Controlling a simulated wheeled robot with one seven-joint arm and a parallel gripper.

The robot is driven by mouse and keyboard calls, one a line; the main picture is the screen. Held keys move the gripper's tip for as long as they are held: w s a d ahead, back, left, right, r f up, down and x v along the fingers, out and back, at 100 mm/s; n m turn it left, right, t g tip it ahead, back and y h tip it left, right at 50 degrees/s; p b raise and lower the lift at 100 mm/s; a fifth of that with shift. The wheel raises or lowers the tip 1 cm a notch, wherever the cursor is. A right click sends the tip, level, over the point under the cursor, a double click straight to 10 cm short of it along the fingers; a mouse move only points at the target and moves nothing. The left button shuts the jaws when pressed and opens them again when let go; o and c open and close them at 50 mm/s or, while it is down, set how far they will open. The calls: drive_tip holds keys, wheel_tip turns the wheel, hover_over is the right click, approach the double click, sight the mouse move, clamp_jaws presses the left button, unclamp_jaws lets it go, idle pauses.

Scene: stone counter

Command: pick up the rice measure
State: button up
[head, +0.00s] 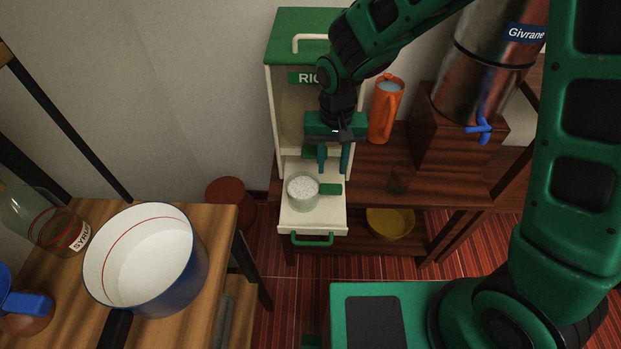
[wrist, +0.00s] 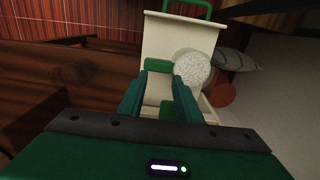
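The rice measure (head: 303,193) is a clear cup full of white rice with a green handle (head: 331,188) pointing right. It stands upright on the pulled-out white tray (head: 312,222) of the rice dispenser. My gripper (head: 333,172) is open and empty, pointing down, just behind and above the handle in the head view. In the wrist view the cup (wrist: 193,69) shows beyond the right finger, partly hidden by it. The handle (wrist: 159,65) lies ahead of the gap between my two fingertips (wrist: 161,82). I see no contact.
The rice dispenser (head: 291,105) rises behind my gripper. An orange pitcher (head: 384,110) and a steel urn (head: 487,75) with a blue tap stand to the right on the wooden shelf. A blue pot (head: 150,265) and a syrup bottle (head: 45,222) stand on the left table.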

sight(330, 185)
drive_tip(key=shift+w, duration=0.35)
drive_tip(key=shift+o, duration=0.4)
drive_tip(key=o, duration=1)
drive_tip(key=shift+o, duration=0.3)
drive_tip(key=shift+d+f, duration=0.1)
drive_tip(key=shift+f, duration=5.3)
